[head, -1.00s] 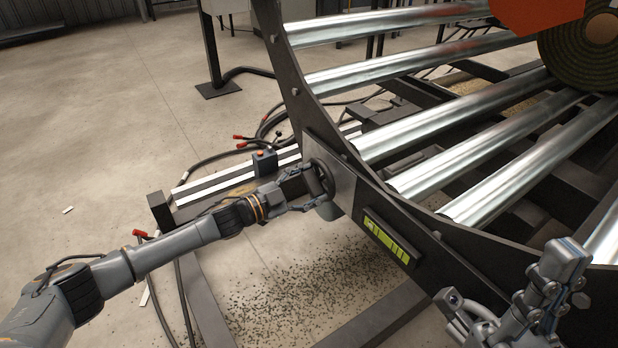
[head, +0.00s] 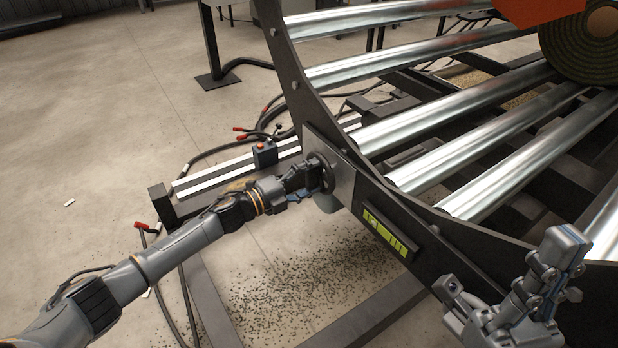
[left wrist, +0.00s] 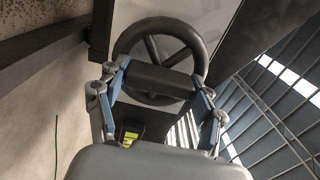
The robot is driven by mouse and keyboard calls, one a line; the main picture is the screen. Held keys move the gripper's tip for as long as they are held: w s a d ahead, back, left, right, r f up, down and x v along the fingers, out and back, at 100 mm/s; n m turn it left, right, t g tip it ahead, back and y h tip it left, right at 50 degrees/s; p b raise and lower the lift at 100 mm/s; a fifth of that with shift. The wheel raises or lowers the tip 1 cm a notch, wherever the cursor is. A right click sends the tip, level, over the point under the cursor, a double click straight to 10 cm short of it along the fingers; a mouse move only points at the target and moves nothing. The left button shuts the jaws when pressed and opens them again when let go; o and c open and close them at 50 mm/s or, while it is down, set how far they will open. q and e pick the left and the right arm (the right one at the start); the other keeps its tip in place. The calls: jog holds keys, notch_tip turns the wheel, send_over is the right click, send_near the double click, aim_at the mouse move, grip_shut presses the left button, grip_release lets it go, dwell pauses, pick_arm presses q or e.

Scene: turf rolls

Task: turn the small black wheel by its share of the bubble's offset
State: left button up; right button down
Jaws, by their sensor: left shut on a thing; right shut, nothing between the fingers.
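The small black wheel (head: 325,174) is mounted on a plate at the side of the dark roller frame. In the left wrist view the wheel (left wrist: 160,38) shows its rim and spokes. My right gripper (head: 500,322) is shut and empty at the lower right.
Shiny rollers (head: 450,155) span the frame, with a turf roll (head: 585,50) at the upper right. Cables (head: 215,150) and dark crumbs (head: 300,285) lie on the floor.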

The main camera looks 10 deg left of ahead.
pick_arm(q)
jog(key=shift+w+d+r+m, duration=0.2)
jog(key=shift+r+m, duration=0.2)
jog(key=shift+m, duration=0.6)
jog(key=o, duration=0.9)
jog(key=shift+o, duration=1.3)
jog(key=shift+w+d+f, duration=0.1)
jog(key=shift+d+f, duration=0.15)
jog(key=shift+d, duration=0.05)
jog(key=shift+a, duration=0.1)
jog(key=shift+a+f, duration=0.1)
jog(key=shift+f, duration=0.05)
jog(key=v, duration=1.2)
